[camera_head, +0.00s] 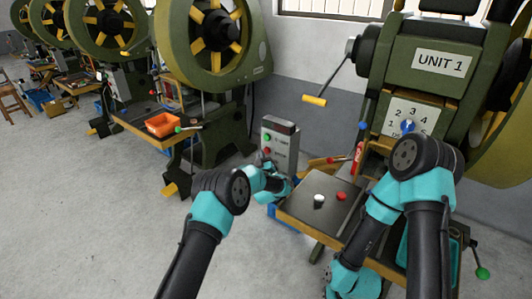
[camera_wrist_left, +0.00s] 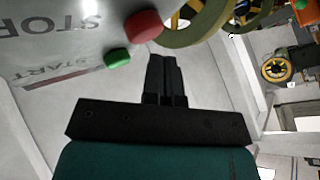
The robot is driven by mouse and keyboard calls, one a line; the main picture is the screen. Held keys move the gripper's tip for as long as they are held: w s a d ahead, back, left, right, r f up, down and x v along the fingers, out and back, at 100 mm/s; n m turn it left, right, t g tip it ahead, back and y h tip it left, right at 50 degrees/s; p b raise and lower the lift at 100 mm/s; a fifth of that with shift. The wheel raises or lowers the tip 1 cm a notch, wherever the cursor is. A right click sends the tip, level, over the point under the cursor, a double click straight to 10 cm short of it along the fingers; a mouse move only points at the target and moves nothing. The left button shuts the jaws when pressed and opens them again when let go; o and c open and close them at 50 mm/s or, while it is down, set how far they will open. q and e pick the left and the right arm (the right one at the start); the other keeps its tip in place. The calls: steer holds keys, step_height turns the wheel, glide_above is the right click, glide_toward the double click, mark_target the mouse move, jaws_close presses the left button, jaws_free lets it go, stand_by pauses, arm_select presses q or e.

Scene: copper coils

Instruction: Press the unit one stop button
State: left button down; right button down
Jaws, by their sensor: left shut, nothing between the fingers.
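The unit one control box (camera_head: 283,148) is a grey upright box beside the Unit 1 press, with a green button (camera_head: 267,137) above a red button (camera_head: 267,151) on its face. In the left wrist view, upside down, the red stop button (camera_wrist_left: 143,25) sits by the word STOP and the green start button (camera_wrist_left: 117,60) by START. My left gripper (camera_wrist_left: 164,58) is shut and empty, its tips close to the red button and slightly to one side. I cannot tell whether they touch. My right gripper's fingers do not show.
The Unit 1 press (camera_head: 440,60) stands at the right, with a work table (camera_head: 300,208) in front holding a white and a red piece. A lever with a yellow grip (camera_head: 314,100) juts left. More presses stand at the left. The floor at front left is clear.

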arm_select(q)
steer(key=shift+s+a, duration=0.1)
steer(key=shift+a, duration=0.05)
steer(key=shift+s+a, duration=0.75)
steer(key=shift+s, duration=0.2)
steer(key=shift+s+a, duration=0.75)
steer(key=shift+s, duration=0.2)
steer(key=s+a+f+m+g+h, duration=0.2)
steer(key=s+a+f+g, duration=0.3)
steer(key=s+a+f, duration=0.3)
steer(key=s+a+f+m+g+h, duration=0.2)
steer(key=s+a+f+g, duration=0.35)
steer(key=s+f, duration=0.45)
steer(key=s+a+f+g, duration=0.1)
steer(key=s+a+g, duration=0.1)
steer(key=s, duration=0.8)
steer(key=s+a+f+g, duration=0.1)
steer(key=s+a+g, duration=0.2)
steer(key=s, duration=0.7)
steer(key=s+a+f+g+h, duration=0.1)
steer(key=s+g, duration=0.4)
steer(key=s, duration=0.5)
steer(key=shift+s+a+f+m, duration=0.15)
steer(key=shift+a+f+m, duration=0.15)
steer(key=shift+a+f, duration=0.5)
steer(key=shift+a+r, duration=0.15)
steer(key=shift+r, duration=0.05)
